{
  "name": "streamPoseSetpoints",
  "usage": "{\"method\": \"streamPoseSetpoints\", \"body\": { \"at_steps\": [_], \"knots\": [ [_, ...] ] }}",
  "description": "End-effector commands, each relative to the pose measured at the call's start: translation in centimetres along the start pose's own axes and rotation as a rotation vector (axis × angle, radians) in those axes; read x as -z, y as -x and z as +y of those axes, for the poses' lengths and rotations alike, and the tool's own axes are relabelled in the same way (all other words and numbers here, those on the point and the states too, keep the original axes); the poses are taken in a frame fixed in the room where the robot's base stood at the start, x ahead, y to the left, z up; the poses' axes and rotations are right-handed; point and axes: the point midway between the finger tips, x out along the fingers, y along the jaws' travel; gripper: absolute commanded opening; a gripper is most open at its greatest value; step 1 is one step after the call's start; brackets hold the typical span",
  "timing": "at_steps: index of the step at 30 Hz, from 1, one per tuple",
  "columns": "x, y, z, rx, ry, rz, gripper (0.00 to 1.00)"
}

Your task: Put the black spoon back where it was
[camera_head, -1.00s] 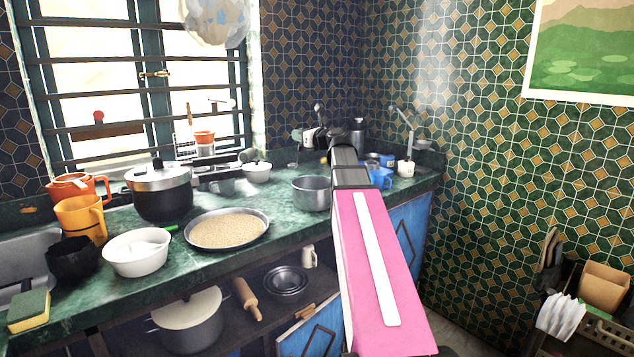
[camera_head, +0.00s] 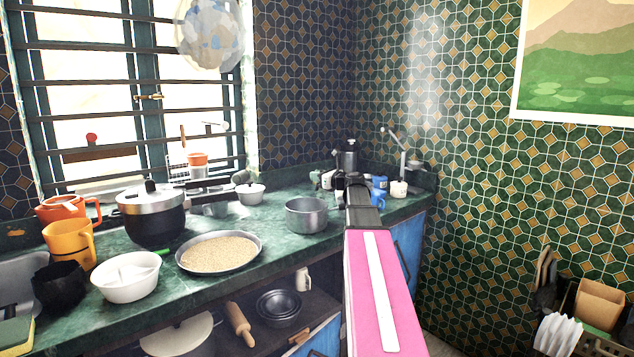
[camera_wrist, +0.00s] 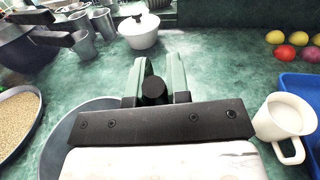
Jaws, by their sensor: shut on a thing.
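In the wrist view, my gripper (camera_wrist: 160,68) has two pale green fingers closed around a dark, round-ended piece, the black spoon (camera_wrist: 153,90). Only this end of it shows; the rest is hidden by the gripper body, so its bowl and tilt cannot be told. My gripper is over the green counter (camera_wrist: 225,65), with a grey metal pot (camera_wrist: 50,150) below and to the left and a white mug (camera_wrist: 285,122) to the right. In the head view my arm hides most of the gripper and the spoon.
The metal pot (camera_head: 306,215), a pan of grain (camera_head: 218,252) and a pressure cooker (camera_head: 150,214) crowd the counter's left and middle. A white lidded pot (camera_wrist: 139,32) stands ahead. A blue tray (camera_wrist: 300,90) lies right. Dark utensils (camera_head: 545,285) stand in a rack at lower right.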

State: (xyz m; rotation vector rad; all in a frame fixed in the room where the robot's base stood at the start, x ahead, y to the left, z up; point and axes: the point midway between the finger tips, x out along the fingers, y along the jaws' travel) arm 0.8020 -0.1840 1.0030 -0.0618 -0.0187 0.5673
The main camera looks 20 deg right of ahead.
Motion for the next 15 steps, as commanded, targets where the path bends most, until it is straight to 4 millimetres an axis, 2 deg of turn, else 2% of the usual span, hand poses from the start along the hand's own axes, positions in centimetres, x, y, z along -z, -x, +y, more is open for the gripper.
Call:
{"method": "streamPoseSetpoints", "body": {
  "at_steps": [4, 15],
  "knots": [
    [1.7, 0.0, 0.1, 0.0, 0.0, 0.001, 0.0],
    [2.0, 0.0, 0.1, 0.0, 0.0, 0.0, 0.0]
  ]
}}
